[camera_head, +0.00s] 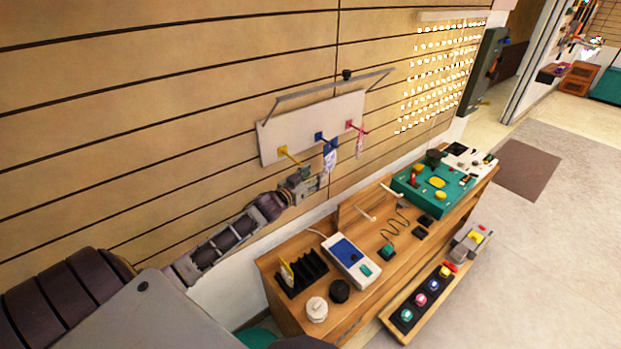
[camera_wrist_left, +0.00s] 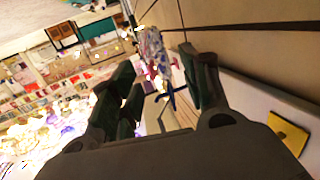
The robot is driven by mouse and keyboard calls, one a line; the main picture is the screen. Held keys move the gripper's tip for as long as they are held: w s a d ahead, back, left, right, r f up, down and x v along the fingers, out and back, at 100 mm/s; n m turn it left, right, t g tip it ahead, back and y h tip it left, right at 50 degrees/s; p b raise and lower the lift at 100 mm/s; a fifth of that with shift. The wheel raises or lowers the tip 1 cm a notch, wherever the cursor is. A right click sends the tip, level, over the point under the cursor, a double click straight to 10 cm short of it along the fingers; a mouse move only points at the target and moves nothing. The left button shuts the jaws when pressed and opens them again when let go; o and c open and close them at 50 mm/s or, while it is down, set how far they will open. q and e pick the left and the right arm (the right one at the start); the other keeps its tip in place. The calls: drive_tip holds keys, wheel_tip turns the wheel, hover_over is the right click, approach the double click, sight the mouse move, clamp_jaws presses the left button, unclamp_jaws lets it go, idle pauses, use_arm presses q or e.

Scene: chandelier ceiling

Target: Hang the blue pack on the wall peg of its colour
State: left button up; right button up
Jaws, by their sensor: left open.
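The blue pack (camera_head: 330,158), pale with blue markings, hangs at the blue peg (camera_head: 320,136), the middle one on a white wall board (camera_head: 270,143). My left gripper (camera_head: 317,181) is just below and left of the pack, its fingers apart. In the left wrist view a pale patterned pack (camera_wrist_left: 152,48) shows past the open fingers (camera_wrist_left: 160,88), with the blue peg (camera_wrist_left: 170,97) seen between them. No finger clearly touches the pack. The peg's exact fit in the pack is too small to tell. My right gripper is not in view.
A yellow peg (camera_head: 283,150) is left of the blue one; a pink peg (camera_head: 351,125) with a pink pack (camera_head: 360,145) is right. Below, a wooden bench (camera_head: 343,321) carries a black rack (camera_head: 302,281) with a yellow pack (camera_head: 287,273), a white-blue device (camera_head: 350,258) and a green panel (camera_head: 436,186).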

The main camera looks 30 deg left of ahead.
use_arm(q)
drive_tip(key=shift+s, duration=0.6)
drive_tip(key=shift+r, duration=0.1)
idle(0.4)
